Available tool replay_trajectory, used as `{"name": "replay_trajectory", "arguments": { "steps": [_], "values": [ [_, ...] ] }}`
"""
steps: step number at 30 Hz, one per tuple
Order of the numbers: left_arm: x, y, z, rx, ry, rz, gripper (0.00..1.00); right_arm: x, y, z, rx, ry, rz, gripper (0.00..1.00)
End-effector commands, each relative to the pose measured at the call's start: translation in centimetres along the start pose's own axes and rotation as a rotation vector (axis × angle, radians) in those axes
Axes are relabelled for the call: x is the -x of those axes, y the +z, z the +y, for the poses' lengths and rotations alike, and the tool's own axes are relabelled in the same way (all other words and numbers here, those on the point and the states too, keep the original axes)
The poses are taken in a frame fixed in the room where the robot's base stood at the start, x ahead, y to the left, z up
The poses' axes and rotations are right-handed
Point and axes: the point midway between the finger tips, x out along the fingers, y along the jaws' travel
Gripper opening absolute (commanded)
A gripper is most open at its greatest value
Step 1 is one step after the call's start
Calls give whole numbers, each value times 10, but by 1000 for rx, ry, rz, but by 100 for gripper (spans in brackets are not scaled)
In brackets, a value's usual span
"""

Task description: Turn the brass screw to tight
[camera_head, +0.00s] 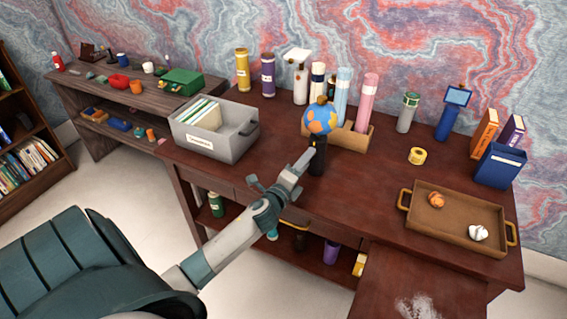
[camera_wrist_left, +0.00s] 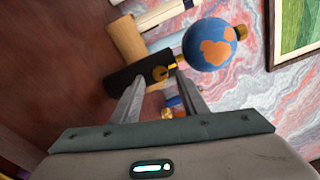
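A small blue and orange globe (camera_head: 320,119) stands on a black base (camera_head: 317,160) near the middle of the desk. In the left wrist view the globe (camera_wrist_left: 210,45) lies sideways in the picture beside its black base (camera_wrist_left: 127,75). The brass screw (camera_wrist_left: 160,72) shows on the face of the base toward me, between my fingertips in that view. My left gripper (camera_head: 309,154) is right in front of the base. In the left wrist view its two fingers (camera_wrist_left: 160,78) are apart, with a gap around the screw. I cannot tell whether they touch it. My right gripper is out of view.
A tan holder (camera_head: 350,138) with rolled tubes stands behind the globe. A grey file box (camera_head: 216,152) is to the left. A brass-coloured tape roll (camera_head: 417,156) and a handled tray (camera_head: 447,237) are to the right.

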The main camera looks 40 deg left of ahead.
Motion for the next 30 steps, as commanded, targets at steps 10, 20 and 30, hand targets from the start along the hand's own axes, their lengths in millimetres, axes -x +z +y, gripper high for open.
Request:
{"name": "replay_trajectory", "arguments": {
  "steps": [10, 20, 30],
  "values": [
    [59, -1, 3, 0, 1, 3, 40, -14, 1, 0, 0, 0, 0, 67],
    [119, -1, 3, 0, 1, 2, 40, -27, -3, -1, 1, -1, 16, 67],
    [154, 0, 1, 0, 1, 1, 40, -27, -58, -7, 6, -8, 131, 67]
  ]
}}
